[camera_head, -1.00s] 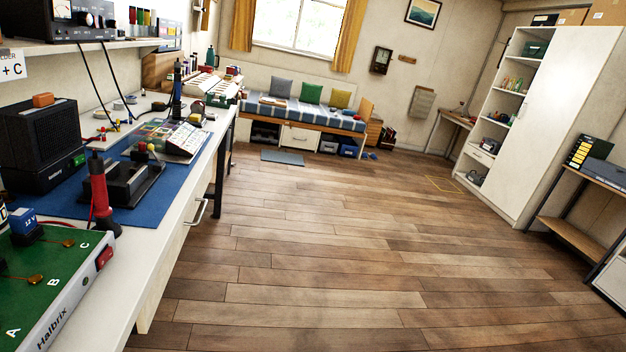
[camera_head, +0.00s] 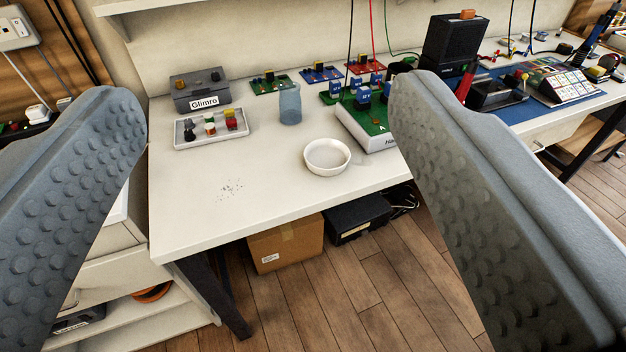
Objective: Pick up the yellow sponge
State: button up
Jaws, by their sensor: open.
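My gripper (camera_head: 265,92) is open, with its two grey dimpled fingers wide apart on the left and right of the view. Nothing is between them up close; the white workbench (camera_head: 255,215) shows beyond. I cannot make out a yellow sponge for certain. A pale tray (camera_head: 185,141) on the bench holds small parts, one of them a red and yellow block (camera_head: 231,119) too small to identify. Dark specks (camera_head: 230,188) lie on the bare bench top in front of the tray. The fingers hide parts of the scene at both sides.
A white bowl (camera_head: 327,157), a blue-grey cup (camera_head: 290,104), a grey Glimro box (camera_head: 199,91) and a green board unit (camera_head: 372,128) stand on the bench. A cardboard box (camera_head: 286,245) and a black box (camera_head: 357,218) sit beneath. The front left bench top is mostly clear.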

aim_at(596, 70)
jog(key=z, duration=1.5)
jog(key=i, duration=0.05)
